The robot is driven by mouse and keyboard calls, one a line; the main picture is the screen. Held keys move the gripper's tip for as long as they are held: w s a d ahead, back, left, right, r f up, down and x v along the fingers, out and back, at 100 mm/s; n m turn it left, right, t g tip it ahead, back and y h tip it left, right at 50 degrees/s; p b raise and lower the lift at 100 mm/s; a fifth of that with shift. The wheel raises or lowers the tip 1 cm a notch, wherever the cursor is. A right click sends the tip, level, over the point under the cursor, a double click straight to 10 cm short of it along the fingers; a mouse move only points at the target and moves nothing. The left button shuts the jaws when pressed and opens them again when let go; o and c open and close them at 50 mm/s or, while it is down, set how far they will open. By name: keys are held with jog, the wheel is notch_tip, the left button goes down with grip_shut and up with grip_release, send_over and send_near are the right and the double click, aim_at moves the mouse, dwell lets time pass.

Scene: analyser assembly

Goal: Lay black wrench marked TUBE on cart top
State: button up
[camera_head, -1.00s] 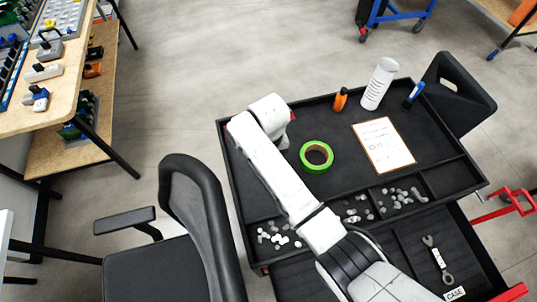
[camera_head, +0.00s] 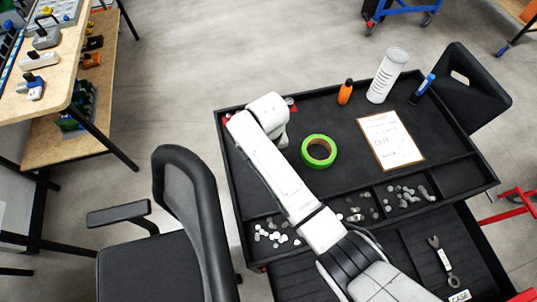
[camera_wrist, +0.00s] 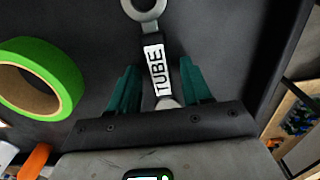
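The black wrench marked TUBE (camera_wrist: 155,66) shows in the wrist view, with a white label and a grey ring end at the top. It is between the two teal fingers of my gripper (camera_wrist: 158,84), which stand apart with a narrow gap on each side of the handle. The wrench is over the black cart top (camera_wrist: 92,28); whether it rests flat on it I cannot tell. In the head view the cart top (camera_head: 335,118) is largely open, and my arm hides the gripper and this wrench.
Green tape (camera_head: 318,151), an orange bottle (camera_head: 345,92), a white cylinder (camera_head: 388,75), a blue marker (camera_head: 421,89) and a clipboard (camera_head: 391,140) are on the cart. Small parts fill front compartments. Another wrench (camera_head: 443,262) lies in the open drawer. A chair (camera_head: 192,215) stands left.

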jog(key=shift+o, duration=0.2)
notch_tip(320, 180, up, 12)
jog(key=shift+r, duration=0.15)
dwell(0.4)
jog(key=shift+d, duration=0.1)
dwell(0.5)
